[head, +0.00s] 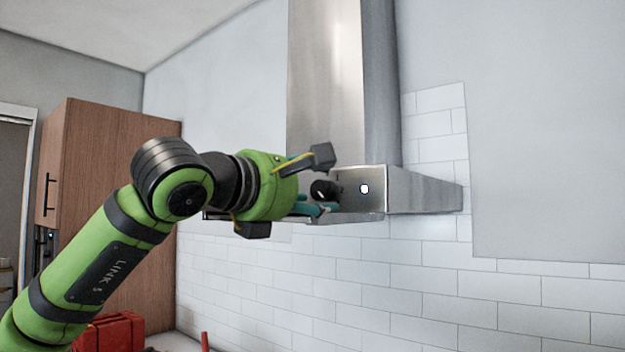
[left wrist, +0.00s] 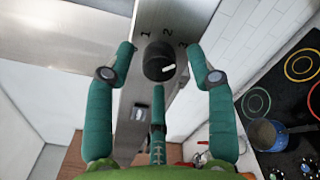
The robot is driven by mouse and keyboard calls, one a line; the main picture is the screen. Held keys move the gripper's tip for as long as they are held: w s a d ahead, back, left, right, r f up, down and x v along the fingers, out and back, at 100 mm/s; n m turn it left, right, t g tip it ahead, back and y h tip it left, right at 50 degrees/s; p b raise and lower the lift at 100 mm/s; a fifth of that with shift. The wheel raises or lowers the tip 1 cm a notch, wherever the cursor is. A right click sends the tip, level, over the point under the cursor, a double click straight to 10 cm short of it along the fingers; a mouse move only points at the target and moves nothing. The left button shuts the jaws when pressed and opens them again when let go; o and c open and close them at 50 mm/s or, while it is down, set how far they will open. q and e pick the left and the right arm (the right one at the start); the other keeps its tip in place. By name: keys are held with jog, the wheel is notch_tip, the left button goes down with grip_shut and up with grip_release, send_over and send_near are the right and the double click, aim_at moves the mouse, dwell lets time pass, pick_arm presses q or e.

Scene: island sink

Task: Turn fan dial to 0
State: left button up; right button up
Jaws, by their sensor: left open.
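The fan dial is a round black knob (head: 319,189) on the front face of the steel range hood (head: 425,192). In the left wrist view the dial (left wrist: 155,60) has a white mark at its lower right edge. The digits 1 and 2 show above it, and a 3 is partly hidden by a finger; no 0 can be made out. My left gripper (head: 316,186) is in front of the hood. In the left wrist view its teal fingers (left wrist: 161,56) are open on either side of the dial, with a third finger below it. I see no clear contact. My right gripper is in neither view.
A wooden cabinet (head: 110,190) stands at left, with a red object (head: 112,332) below. In the left wrist view a black cooktop (left wrist: 290,100) holds a blue pot (left wrist: 266,134).

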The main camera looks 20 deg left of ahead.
pick_arm(q)
grip_shut()
jog(key=shift+f, duration=0.1)
